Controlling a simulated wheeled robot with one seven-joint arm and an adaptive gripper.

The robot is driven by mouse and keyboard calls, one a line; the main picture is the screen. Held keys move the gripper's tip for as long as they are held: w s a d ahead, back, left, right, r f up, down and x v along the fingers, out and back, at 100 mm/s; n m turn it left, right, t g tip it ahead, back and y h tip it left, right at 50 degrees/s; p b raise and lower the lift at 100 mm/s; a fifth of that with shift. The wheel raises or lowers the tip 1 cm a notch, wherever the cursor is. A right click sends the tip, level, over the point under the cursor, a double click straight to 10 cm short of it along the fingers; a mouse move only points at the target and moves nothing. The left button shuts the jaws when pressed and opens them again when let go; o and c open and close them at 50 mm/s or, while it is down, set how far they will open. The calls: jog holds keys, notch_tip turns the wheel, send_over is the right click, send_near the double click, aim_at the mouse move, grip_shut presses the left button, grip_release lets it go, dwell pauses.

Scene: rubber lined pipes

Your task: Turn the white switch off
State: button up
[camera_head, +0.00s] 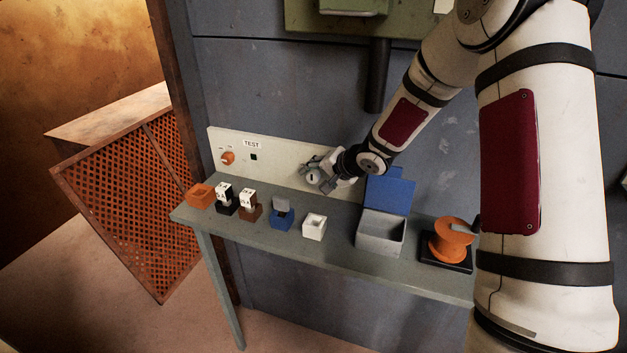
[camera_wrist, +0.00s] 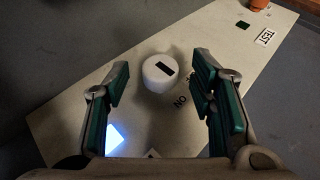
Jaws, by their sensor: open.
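The white switch (camera_wrist: 158,73) is a round knob with a dark slot on its face, mounted on a pale panel (camera_wrist: 75,110). In the wrist view it sits between the fingertips of my open gripper (camera_wrist: 161,68), with a gap on both sides. Black lettering that reads ON, turned over, is beside the knob. A glowing bluish-white square light (camera_wrist: 115,139) is on the panel near the left finger. In the head view my gripper (camera_head: 325,176) is at the panel's right part and largely hides the switch.
An orange knob (camera_head: 228,158) and a TEST label (camera_head: 251,143) are on the panel's left. The shelf (camera_head: 290,246) below holds small blocks, a white box (camera_head: 314,226), a blue-lidded grey box (camera_head: 380,233) and an orange spool (camera_head: 451,240).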

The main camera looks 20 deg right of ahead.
jog(key=shift+x, duration=0.85)
jog(key=c, duration=1.2)
